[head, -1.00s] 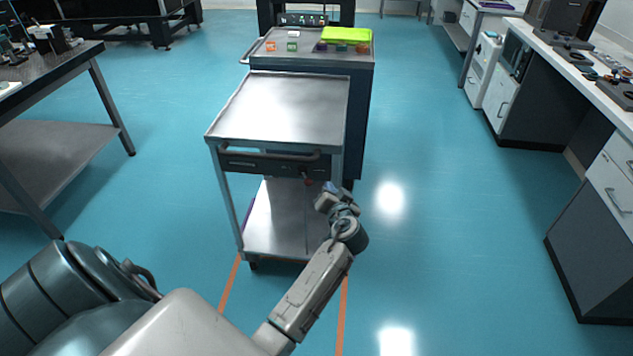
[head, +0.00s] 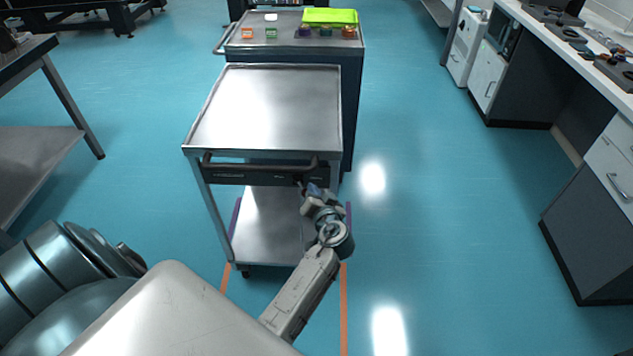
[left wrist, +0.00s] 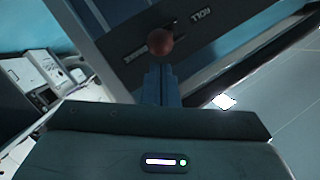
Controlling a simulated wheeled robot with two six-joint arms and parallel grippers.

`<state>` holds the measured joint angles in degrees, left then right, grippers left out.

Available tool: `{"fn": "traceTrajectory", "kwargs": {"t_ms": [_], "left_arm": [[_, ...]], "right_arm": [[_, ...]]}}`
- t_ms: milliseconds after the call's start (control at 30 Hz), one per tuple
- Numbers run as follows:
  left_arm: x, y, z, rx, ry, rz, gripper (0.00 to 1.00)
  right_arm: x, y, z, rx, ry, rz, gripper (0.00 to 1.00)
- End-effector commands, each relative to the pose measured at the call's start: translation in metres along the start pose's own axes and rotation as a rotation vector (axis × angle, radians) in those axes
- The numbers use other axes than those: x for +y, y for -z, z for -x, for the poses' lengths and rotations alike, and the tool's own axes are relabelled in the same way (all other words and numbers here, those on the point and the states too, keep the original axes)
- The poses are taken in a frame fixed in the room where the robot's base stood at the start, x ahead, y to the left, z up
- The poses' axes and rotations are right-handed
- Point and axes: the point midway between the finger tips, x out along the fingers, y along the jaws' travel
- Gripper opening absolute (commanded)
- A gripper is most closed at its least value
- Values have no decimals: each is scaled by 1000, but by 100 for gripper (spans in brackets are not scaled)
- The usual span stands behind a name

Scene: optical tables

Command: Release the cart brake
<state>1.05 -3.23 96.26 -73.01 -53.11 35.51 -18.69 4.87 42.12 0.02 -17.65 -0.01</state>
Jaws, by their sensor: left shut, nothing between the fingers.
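The steel cart (head: 265,108) stands ahead of me, with a bar handle (head: 258,166) along its front. Below the handle is a dark front panel (head: 232,174). In the left wrist view, a round dark-red brake knob (left wrist: 160,41) stands out from the panel (left wrist: 200,38). A "ROLL" label lies up and right of it; a second, hard-to-read label lies just below left, partly covered by the knob. My left gripper (head: 308,189) is shut and empty at the panel's right part. In the wrist view, its fingertips (left wrist: 160,74) are just below the knob; contact is unclear.
A dark blue cart (head: 353,100) with a green tray (head: 330,16) and small coloured blocks stands right behind. A workbench (head: 38,50) is at the left, and a counter with drawers (head: 610,180) at the right. The floor right of the cart is clear.

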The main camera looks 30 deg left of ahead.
Motion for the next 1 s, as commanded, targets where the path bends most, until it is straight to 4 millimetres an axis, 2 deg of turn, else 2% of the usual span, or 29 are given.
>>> {"fn": "traceTrajectory", "kwargs": {"t_ms": [100, 333, 1000], "left_arm": [[1, -3, 1, 0, 1, 1, 0], [1, -3, 2, 0, 2, 1, 0], [-6, -8, 4, 52, -71, -18, 0]], "right_arm": [[-2, 8, 0, 7, 2, -1, 36], [-2, 10, 0, 8, 2, -1, 36], [-3, 2, 0, 8, 3, -3, 36]]}}
